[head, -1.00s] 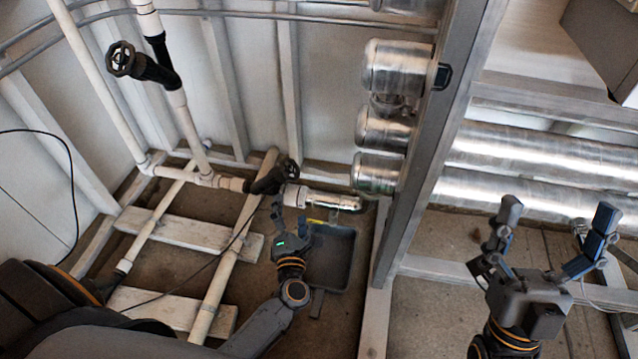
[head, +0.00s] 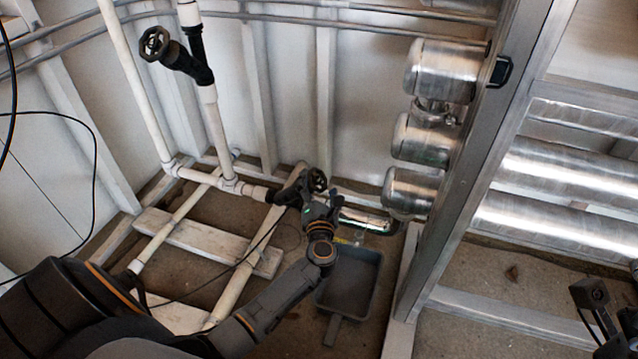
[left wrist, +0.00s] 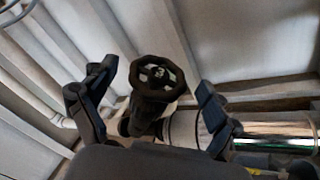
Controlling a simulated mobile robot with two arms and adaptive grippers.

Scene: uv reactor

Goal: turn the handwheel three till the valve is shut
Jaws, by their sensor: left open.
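A black lobed handwheel (head: 316,180) sits on a dark valve (head: 290,190) in the low white pipe run. In the left wrist view the handwheel (left wrist: 158,78) faces me between the fingers; a small mark on its hub is too blurred to read. My left gripper (head: 319,203) is open close to this wheel, with one finger on each side and no clear contact visible. In the left wrist view the open left gripper (left wrist: 153,92) shows clear gaps to the rim. My right gripper (head: 606,310) is partly cut off at the lower right edge, away from the valve.
Another black handwheel (head: 154,43) is on the upright pipe at upper left. Shiny metal cylinders (head: 425,138) and a metal post (head: 480,150) stand right of the valve. A grey dustpan-like tray (head: 350,283) lies on the floor below. A thin cable (head: 95,165) hangs at left.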

